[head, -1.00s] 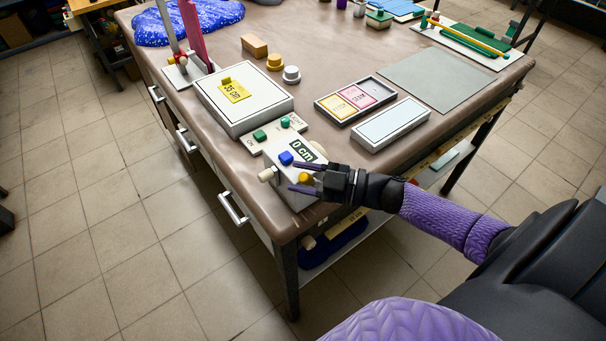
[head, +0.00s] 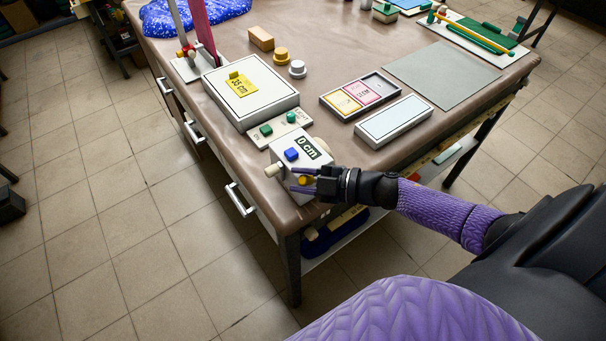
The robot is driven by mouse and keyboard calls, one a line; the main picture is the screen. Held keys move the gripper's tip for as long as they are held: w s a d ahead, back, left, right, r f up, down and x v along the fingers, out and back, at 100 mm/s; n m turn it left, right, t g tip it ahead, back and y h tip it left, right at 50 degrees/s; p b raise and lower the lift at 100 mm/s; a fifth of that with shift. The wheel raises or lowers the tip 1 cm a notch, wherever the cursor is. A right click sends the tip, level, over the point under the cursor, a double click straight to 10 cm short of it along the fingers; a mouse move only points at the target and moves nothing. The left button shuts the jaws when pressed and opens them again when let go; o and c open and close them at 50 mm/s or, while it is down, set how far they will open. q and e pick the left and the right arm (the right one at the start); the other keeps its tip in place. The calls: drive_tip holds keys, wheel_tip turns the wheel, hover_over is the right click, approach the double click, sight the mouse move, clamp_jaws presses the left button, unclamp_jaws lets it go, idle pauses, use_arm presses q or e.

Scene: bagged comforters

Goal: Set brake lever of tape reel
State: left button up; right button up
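A pale box with a "0 cm" display (head: 310,148), which I take to be the tape reel, sits at the table's near corner. It has a blue button (head: 291,154), a cream knob (head: 272,170) on its left side and a small yellow knob (head: 306,180) near its front. I cannot tell for sure which part is the brake lever. My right gripper (head: 294,180) reaches in from the right over the box's front. Its two fingers are apart, with the yellow knob between them; contact is not clear. The gripper partly hides the box. My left gripper is out of view.
A panel with two green buttons (head: 279,129) adjoins the box. Behind it is a white box with a yellow "35 cm" label (head: 243,86). A card tray (head: 328,101) and a pale flat box (head: 393,122) lie to the right. A grey mat (head: 441,76) is bare.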

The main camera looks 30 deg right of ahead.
drive_tip(key=o, duration=0.3)
drive_tip(key=shift+o, duration=0.2)
drive_tip(key=v, duration=1)
drive_tip(key=shift+p, duration=0.3)
drive_tip(key=shift+d+f, duration=0.1)
drive_tip(key=shift+f, duration=0.05)
